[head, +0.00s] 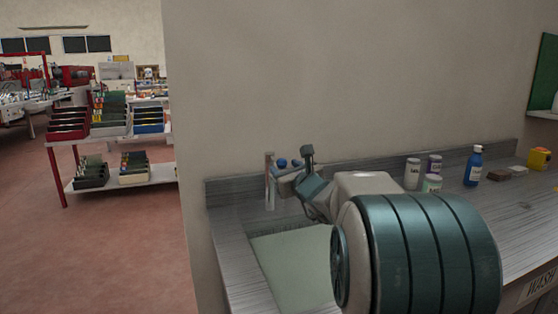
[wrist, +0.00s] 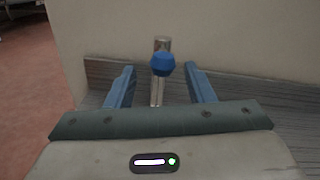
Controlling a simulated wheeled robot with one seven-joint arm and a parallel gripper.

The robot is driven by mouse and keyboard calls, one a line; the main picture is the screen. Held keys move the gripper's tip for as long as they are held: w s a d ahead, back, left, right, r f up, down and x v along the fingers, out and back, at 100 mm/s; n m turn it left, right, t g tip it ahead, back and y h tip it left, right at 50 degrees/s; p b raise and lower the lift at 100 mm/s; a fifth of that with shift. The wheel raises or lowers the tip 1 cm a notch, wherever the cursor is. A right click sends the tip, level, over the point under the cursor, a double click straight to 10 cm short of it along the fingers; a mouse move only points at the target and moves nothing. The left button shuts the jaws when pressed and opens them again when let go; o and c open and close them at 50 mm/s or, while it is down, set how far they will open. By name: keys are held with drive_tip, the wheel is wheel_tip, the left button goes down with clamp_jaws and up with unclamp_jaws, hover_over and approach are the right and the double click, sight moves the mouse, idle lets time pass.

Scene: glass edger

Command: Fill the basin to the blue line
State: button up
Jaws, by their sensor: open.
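The basin (head: 292,262) is sunk into the left end of the grey counter, and my arm covers its right part. Its inside looks pale green; I cannot tell the water level, and no blue line shows. A metal tap post (head: 269,180) stands at the basin's back edge by the wall. In the wrist view the post (wrist: 161,45) carries a blue knob (wrist: 162,64). My gripper (wrist: 160,69) is open, its two blue fingers on either side of the knob in that view, with gaps on both sides. In the head view my gripper (head: 284,170) is beside the post.
A wall rises behind. Open red floor and a bin rack (head: 110,150) lie left.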

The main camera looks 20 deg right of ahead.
drive_tip(key=w, duration=0.7)
drive_tip(key=shift+w+p, duration=0.2)
drive_tip(key=shift+p, duration=0.15)
